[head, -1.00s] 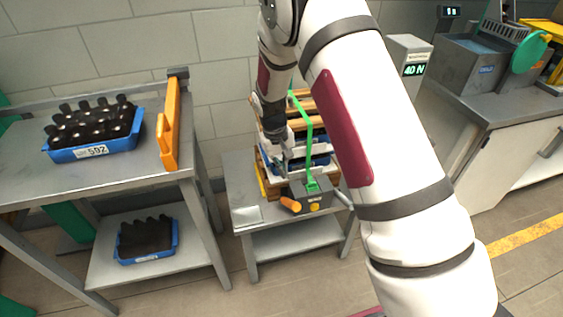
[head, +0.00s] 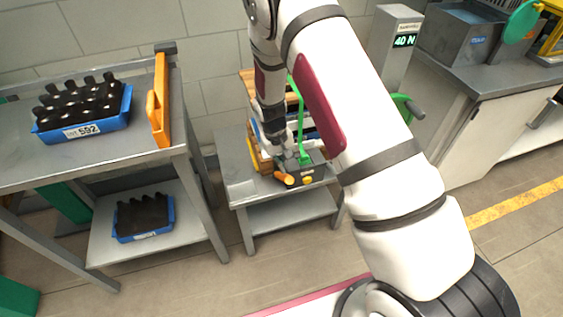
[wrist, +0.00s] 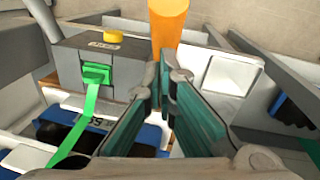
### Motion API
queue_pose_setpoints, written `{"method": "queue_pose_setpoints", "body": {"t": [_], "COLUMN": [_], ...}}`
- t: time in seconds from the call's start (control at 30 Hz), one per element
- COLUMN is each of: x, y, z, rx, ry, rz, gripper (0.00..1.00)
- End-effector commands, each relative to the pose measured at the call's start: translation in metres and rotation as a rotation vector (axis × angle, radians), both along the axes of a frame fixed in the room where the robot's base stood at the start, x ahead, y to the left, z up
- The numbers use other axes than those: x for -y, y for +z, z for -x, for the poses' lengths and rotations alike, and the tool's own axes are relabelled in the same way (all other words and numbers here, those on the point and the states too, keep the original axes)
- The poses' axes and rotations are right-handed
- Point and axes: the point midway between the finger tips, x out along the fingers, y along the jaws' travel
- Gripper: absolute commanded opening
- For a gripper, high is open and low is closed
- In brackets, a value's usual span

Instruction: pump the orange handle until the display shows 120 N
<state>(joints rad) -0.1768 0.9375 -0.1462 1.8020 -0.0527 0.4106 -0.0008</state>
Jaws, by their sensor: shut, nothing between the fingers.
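The orange handle (head: 285,179) sticks out from the front of a grey tensioner box (head: 308,176) with a yellow button (head: 307,180). A green strap (head: 302,130) runs up from the box around stacked crates. My gripper (head: 292,166) is low over the box, close to the handle. In the wrist view, the fingers (wrist: 160,74) are shut and empty, and the orange handle (wrist: 168,24) lies just beyond their tips; I cannot tell whether they touch. The yellow button (wrist: 113,36) and grey box (wrist: 80,62) are to the left. The display (head: 404,41) reads 40 N.
The tensioner and crates stand on a small grey table (head: 240,187). A workbench (head: 60,165) at left holds a blue crate of dark bottles (head: 85,130) and an orange upright piece (head: 160,100). A grey cabinet (head: 450,125) stands at right. Floor is open in front.

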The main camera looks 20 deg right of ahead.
Motion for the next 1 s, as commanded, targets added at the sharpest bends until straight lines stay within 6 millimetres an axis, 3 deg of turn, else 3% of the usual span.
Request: {"method": "queue_pose_setpoints", "body": {"t": [0.63,1.0], "x": [0.000,0.001], "y": [-0.006,-0.027], "z": [0.016,0.045], "rx": [0.098,0.277], "ry": [0.001,0.000], "rz": [0.000,0.002], "gripper": [0.00,0.00]}}
